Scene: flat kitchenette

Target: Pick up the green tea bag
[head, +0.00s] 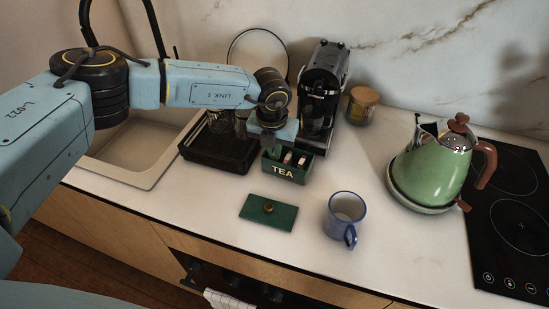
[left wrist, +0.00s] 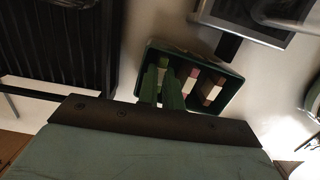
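The green tea box (head: 284,171), marked TEA, stands open on the counter. It also shows in the left wrist view (left wrist: 232,91). It holds several upright bags: a green tea bag (left wrist: 163,63) at the left end, a pink and white one (left wrist: 191,80) and a brown one (left wrist: 212,91). My left gripper (left wrist: 161,86) is over the box's left end, pointing down. Its two narrow fingers are close together, at the green bag. Whether they touch or grip it is unclear. In the head view my wrist hides the green bag. My right gripper is out of view.
The box's green lid (head: 268,212) lies on the counter in front. A blue mug (head: 345,212) stands to its right. A black dish rack (head: 215,150) is close on the left, a coffee machine (head: 322,85) behind. A green kettle (head: 430,170) stands at right.

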